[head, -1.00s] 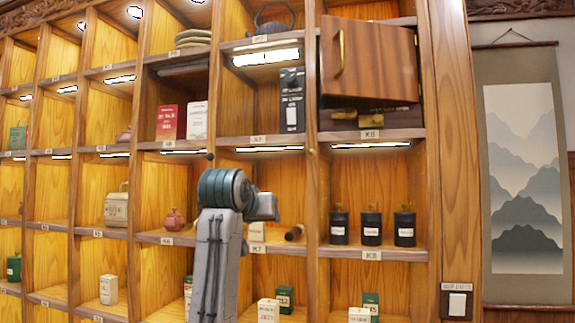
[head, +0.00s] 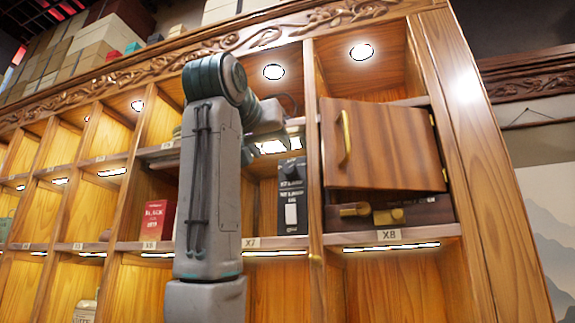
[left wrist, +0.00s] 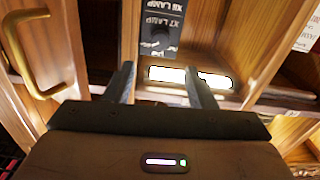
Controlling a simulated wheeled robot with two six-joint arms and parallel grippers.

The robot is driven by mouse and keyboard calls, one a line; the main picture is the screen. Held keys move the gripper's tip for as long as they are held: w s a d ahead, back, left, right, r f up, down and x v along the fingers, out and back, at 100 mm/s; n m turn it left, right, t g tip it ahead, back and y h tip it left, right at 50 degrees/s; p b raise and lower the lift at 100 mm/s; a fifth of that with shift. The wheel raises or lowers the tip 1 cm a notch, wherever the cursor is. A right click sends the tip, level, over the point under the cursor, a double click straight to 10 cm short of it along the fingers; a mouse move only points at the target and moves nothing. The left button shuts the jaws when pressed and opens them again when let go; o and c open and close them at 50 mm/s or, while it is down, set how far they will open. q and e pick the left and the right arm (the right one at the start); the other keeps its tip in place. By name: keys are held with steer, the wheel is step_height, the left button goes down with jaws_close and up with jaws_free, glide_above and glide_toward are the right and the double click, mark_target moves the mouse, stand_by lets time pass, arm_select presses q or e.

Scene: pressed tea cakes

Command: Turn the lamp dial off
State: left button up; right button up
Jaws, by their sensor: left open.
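A tall black lamp box (head: 292,207) stands in the X7 compartment, with a round dark dial (head: 291,172) near its top and a white switch plate below. In the left wrist view the lamp panel (left wrist: 163,10) shows upside down beyond the fingers, with its dark dial (left wrist: 160,34). My left gripper (left wrist: 158,76) is open and empty, its two fingers pointing toward the panel and apart from it. In the head view my left arm rises in front of the shelves and its forearm hides most of the gripper. My right gripper is not in view.
A wooden cabinet door (head: 380,147) with a brass handle (head: 345,138) is right of the lamp box. Its handle (left wrist: 35,50) is close at left in the wrist view. A red tea box (head: 158,220) stands left of my arm. Wooden dividers bound the compartments.

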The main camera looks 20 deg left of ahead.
mark_target(288, 168)
arm_select(q)
steer(key=w+p, duration=0.3)
steer(key=w, duration=0.6)
steer(key=shift+w+d+f, duration=0.1)
steer(key=shift+w+d, duration=0.05)
steer(key=shift+w, duration=0.1)
steer(key=shift+c, duration=0.7)
steer(key=c, duration=0.8)
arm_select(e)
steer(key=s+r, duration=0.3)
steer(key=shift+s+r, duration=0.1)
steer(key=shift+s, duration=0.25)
